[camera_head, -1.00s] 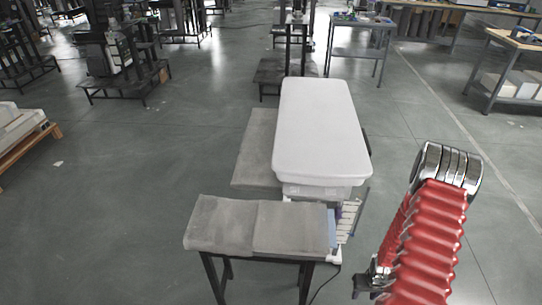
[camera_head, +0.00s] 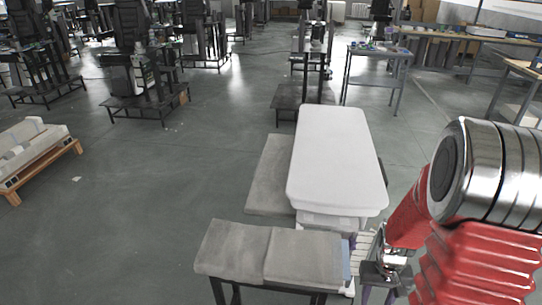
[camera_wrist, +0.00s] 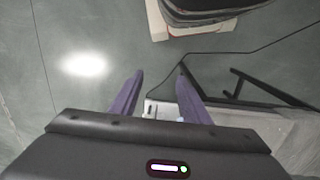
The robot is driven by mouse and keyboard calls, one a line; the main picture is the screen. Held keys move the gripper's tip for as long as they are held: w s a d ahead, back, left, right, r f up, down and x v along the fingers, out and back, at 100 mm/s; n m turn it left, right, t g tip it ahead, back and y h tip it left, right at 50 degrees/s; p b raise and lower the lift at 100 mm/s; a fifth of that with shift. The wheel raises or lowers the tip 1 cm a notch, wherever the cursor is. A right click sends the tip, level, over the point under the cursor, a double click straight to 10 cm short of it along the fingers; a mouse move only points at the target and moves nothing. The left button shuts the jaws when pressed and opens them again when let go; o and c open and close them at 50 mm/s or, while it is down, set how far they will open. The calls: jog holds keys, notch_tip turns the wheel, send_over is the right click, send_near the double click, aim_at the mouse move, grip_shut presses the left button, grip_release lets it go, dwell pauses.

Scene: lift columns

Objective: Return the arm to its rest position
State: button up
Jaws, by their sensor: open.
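My arm's red ribbed sleeve and silver joint fill the lower right of the head view. My gripper (camera_wrist: 160,72) has two purple fingers spread apart in the wrist view, with nothing between them. In the head view my gripper (camera_head: 372,268) is partly seen low, left of the red sleeve, near the right end of the grey bench (camera_head: 232,250). I cannot tell whether it touches anything there.
A white-topped table (camera_head: 338,160) stands behind the bench, with a low grey slab (camera_head: 268,175) on its left. A wooden pallet with pale blocks (camera_head: 35,150) lies at far left. Lift columns and a workbench (camera_head: 375,75) stand farther back. Open floor lies on the left.

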jog(key=s+a+r+n+t, duration=0.1)
jog(key=s+a+r+t, duration=0.1)
jog(key=a+r, duration=0.4)
jog(key=s+a+r+n+t, duration=0.1)
jog(key=a+r, duration=0.5)
jog(key=r, duration=0.8)
jog(key=s+a+r+n+t, duration=0.1)
jog(key=s+a+r+t, duration=0.2)
jog(key=a+r, duration=0.3)
notch_tip(320, 180, up, 4)
jog(key=shift+r+t, duration=0.15)
jog(key=shift+t, duration=0.15)
jog(key=shift+a, duration=0.1)
